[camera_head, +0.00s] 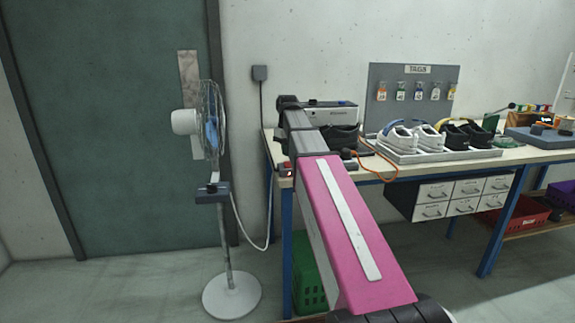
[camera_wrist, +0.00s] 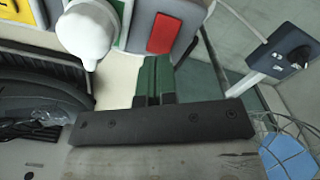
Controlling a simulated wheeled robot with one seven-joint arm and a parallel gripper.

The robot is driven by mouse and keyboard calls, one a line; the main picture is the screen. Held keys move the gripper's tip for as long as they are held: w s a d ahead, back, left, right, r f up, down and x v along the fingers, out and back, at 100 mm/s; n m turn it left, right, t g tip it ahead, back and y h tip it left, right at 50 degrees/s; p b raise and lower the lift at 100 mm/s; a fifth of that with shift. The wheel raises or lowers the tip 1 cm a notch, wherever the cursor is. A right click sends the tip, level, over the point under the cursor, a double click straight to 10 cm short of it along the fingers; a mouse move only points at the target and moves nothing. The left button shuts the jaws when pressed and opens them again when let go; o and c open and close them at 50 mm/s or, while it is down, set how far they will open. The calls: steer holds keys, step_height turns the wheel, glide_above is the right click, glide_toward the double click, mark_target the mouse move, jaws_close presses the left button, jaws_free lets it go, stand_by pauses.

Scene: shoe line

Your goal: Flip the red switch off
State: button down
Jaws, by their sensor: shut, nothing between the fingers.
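The red switch (camera_wrist: 163,33) is a red rectangular rocker on a pale grey panel at the top of the wrist view. It sits beside a green plate that carries a rounded white knob (camera_wrist: 86,32). My gripper (camera_wrist: 155,60) has its green fingers together and empty. The fingertips appear just below the red switch in the picture; I cannot tell whether they touch it. In the head view my pink arm reaches over the workbench and hides much of the panel area. A small red-orange spot shows at the bench's left end there, too small to identify.
A standing fan (camera_head: 212,125) is left of the bench; its grey box (camera_wrist: 275,48) shows in the wrist view. A dark shoe (camera_wrist: 40,100) lies left of my fingers. Shoes on a tray (camera_head: 440,155) and an orange cable (camera_head: 375,177) lie on the bench (camera_head: 400,172).

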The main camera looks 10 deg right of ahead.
mark_target(287, 163)
steer(key=shift+f, duration=1.6)
stand_by(1.1)
steer(key=shift+r, duration=3.55)
steer(key=shift+s, duration=0.1)
